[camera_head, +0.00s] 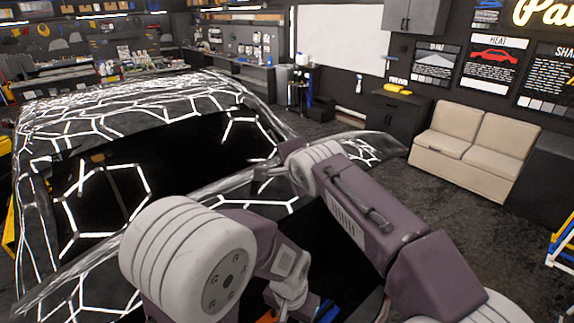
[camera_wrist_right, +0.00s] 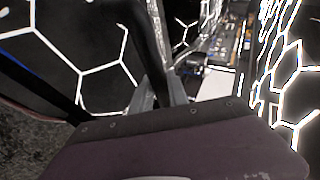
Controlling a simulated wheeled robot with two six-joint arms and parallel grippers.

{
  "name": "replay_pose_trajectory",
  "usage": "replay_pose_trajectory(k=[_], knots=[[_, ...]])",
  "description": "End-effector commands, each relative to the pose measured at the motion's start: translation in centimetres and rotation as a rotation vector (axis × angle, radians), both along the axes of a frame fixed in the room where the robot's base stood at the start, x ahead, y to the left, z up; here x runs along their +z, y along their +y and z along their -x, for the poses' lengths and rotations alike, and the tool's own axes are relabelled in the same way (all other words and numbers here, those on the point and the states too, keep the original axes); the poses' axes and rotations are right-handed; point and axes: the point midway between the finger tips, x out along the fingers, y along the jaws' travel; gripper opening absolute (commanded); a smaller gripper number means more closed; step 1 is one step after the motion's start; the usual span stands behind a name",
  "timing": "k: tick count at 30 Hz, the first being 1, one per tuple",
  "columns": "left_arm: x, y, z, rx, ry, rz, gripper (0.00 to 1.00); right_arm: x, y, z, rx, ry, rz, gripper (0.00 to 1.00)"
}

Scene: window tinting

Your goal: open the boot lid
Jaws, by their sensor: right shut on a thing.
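The boot lid (camera_head: 372,150) is a glossy dark panel with bright hexagon reflections, at the rear of the car, below the rear window (camera_head: 105,185). It appears raised, with a dark opening (camera_head: 335,245) beneath it, partly covered by my arms. My right gripper (camera_head: 264,172) is at the lid's edge. In the right wrist view its two fingers (camera_wrist_right: 162,93) are shut on a dark edge of the lid (camera_wrist_right: 148,40). My left arm's wrist hangs low in the head view, with my left gripper (camera_head: 290,303) near the bottom edge; its fingers are not clear.
The car roof (camera_head: 130,95) fills the left. Blue (camera_head: 327,311) and orange (camera_head: 266,317) items show low in the picture, partly hidden. A beige sofa (camera_head: 465,150) and dark cabinet (camera_head: 395,115) stand at the right. Dark carpet between sofa and car is clear.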

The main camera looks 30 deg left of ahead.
Motion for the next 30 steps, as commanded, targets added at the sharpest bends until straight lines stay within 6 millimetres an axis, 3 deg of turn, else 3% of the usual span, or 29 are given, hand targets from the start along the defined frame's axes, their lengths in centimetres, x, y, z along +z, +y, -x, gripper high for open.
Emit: replay_pose_trajectory(k=[1,2,4,11,14,21,30], knots=[[0.0,0.0,0.0,0.000,0.000,0.000,0.36,0.0,0.0,0.0,-0.002,0.002,-0.001,0.00],[0.0,0.0,0.0,0.000,0.000,0.000,0.36,0.1,0.0,0.0,-0.002,0.002,-0.002,0.23],[0.0,0.0,0.0,0.000,0.000,0.000,0.36,0.1,-0.1,0.0,-0.001,0.001,-0.001,0.41],[-0.1,0.0,0.0,0.000,0.000,0.000,0.36,0.1,-0.1,0.0,-0.001,0.000,0.000,0.41],[-1.1,0.0,0.0,0.000,0.000,0.000,0.36,0.2,-0.6,0.6,-0.001,-0.002,-0.003,0.41],[-4.5,0.0,0.0,0.000,0.000,0.000,0.36,2.8,-3.7,3.9,0.000,-0.004,-0.007,0.41],[-5.2,0.0,0.0,0.000,0.000,0.000,0.36,4.8,-5.4,5.7,-0.001,-0.002,-0.003,0.41]])
